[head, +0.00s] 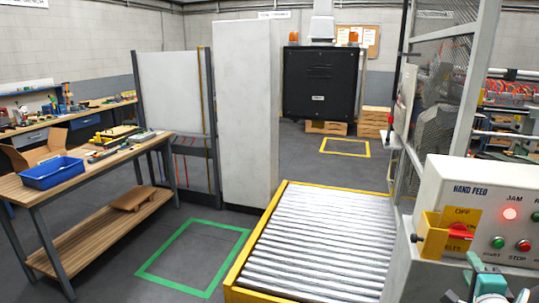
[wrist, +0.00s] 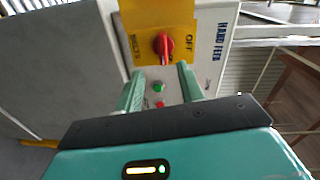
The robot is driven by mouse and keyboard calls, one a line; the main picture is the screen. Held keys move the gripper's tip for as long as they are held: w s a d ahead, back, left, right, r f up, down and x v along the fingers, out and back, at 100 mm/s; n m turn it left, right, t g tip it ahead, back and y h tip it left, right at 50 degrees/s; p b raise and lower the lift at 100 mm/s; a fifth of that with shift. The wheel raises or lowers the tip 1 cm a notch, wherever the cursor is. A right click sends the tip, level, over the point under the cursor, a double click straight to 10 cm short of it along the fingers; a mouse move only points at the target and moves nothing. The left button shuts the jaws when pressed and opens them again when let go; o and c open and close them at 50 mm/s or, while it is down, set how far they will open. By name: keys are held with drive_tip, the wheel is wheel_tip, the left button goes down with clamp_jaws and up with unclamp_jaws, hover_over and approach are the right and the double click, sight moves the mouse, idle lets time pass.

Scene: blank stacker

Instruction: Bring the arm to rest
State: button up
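My gripper (wrist: 159,72) shows in the wrist view with its two teal fingers apart and nothing held between them. Part of it also shows in the head view (head: 490,283) at the bottom right, in front of the control box. Beyond the fingertips in the wrist view is a red knob (wrist: 164,46) on a yellow plate (wrist: 140,20) marked OFF. A green button (wrist: 158,87) and a red button (wrist: 160,104) show in the gap between the fingers. I cannot tell the exact distance from fingertips to panel.
The HAND FEED control box (head: 480,190) stands at the right with its red JAM lamp (head: 510,214) bright. A roller conveyor (head: 320,240) with yellow rails lies left of it. A wire-mesh guard (head: 435,90) rises behind.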

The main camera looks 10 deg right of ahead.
drive_tip(key=w+a+r+n+g+y, duration=0.1)
drive_tip(key=w+a+n, duration=0.1)
drive_tip(key=a+n, duration=0.35)
drive_tip(key=w+a+r+n+g+y, duration=0.1)
drive_tip(key=w+a+n+g, duration=0.1)
drive_tip(key=a, duration=0.6)
drive_tip(key=w+a+r+n+g+y, duration=0.1)
drive_tip(key=w+a+n+y, duration=0.2)
drive_tip(key=a, duration=0.4)
drive_tip(key=s+a+n+g+y, duration=0.1)
drive_tip(key=s+a+n, duration=0.2)
drive_tip(key=a, duration=0.3)
drive_tip(key=s+a+n+g+y, duration=0.1)
drive_tip(key=s+a+n+g, duration=0.1)
drive_tip(key=s+a+n, duration=0.2)
drive_tip(key=s+a+f+n+g+y, duration=0.1)
drive_tip(key=s+a+n, duration=0.3)
drive_tip(key=a, duration=0.6)
drive_tip(key=shift+a+n+g+y, duration=0.2)
drive_tip(key=shift+n+g+y, duration=0.3)
drive_tip(key=shift+n+y, duration=0.15)
drive_tip(key=shift+d+f, duration=0.1)
drive_tip(key=shift+d, duration=0.15)
